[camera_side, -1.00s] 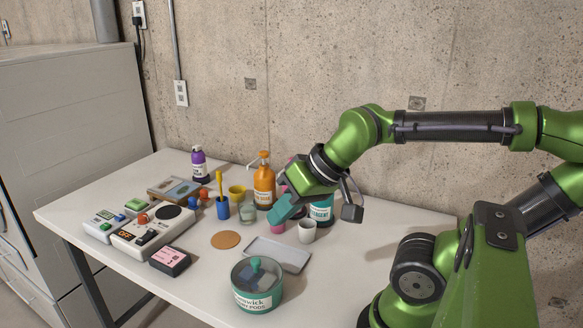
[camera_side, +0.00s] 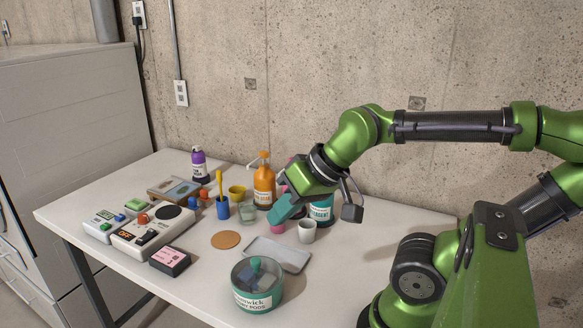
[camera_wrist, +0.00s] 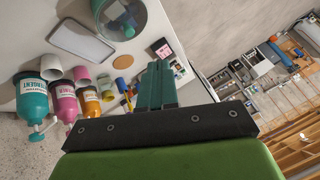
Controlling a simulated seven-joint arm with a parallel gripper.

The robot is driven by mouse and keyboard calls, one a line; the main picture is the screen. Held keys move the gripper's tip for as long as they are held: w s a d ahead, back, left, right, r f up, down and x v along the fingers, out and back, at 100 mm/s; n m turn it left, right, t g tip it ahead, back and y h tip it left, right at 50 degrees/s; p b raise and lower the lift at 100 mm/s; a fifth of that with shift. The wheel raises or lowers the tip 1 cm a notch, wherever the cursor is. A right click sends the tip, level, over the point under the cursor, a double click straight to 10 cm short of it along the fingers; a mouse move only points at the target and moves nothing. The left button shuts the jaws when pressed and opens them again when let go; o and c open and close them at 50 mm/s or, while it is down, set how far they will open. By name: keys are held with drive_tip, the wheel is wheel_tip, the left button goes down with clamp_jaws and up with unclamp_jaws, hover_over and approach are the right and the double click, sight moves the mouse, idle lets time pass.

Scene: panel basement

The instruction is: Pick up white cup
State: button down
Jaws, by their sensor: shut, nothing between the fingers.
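The white cup (camera_side: 307,231) stands upright on the table, right of the grey tray and in front of a teal bottle. In the wrist view the white cup (camera_wrist: 51,67) shows at the left, between the teal bottle and the tray. My gripper (camera_side: 281,212) is above the table, to the left of the cup and higher than it, apart from it. In the wrist view its teal fingers (camera_wrist: 158,80) are together with nothing between them.
The grey tray (camera_side: 270,253) and a round glass container (camera_side: 257,300) lie in front. The teal bottle (camera_side: 322,209), a pink item (camera_side: 278,226) and an orange pump bottle (camera_side: 264,181) crowd around the gripper. Table space right of the cup (camera_side: 375,240) is free.

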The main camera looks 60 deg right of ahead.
idle(0.4)
drive_tip(key=shift+c, duration=1.7)
unclamp_jaws()
